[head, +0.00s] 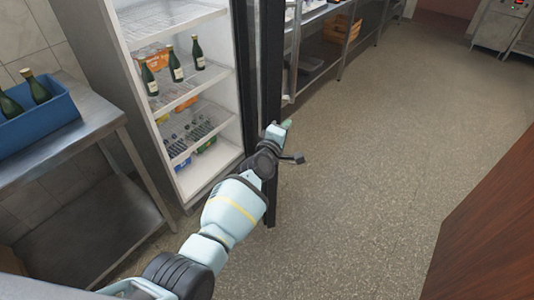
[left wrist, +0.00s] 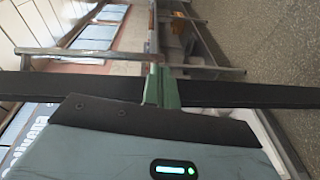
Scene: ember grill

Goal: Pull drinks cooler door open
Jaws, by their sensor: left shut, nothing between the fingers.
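The drinks cooler (head: 130,75) stands at the left with its white inside and wire shelves exposed. Its dark-framed door (head: 270,60) stands swung open, seen nearly edge-on. My left gripper (head: 286,125) is at the door's frame, on its right side in the head view. In the left wrist view its green fingers (left wrist: 160,86) are shut together with nothing between them, and the dark door frame (left wrist: 235,94) runs across behind them. I cannot tell whether they touch it. My right gripper is not in view.
Bottles (head: 176,64) stand on the cooler shelves. A steel table (head: 85,140) with a blue crate (head: 50,118) of bottles is at the left. Steel shelving (head: 345,45) lies beyond the door. A brown wooden surface (head: 490,225) is at the right; the floor (head: 370,160) between is clear.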

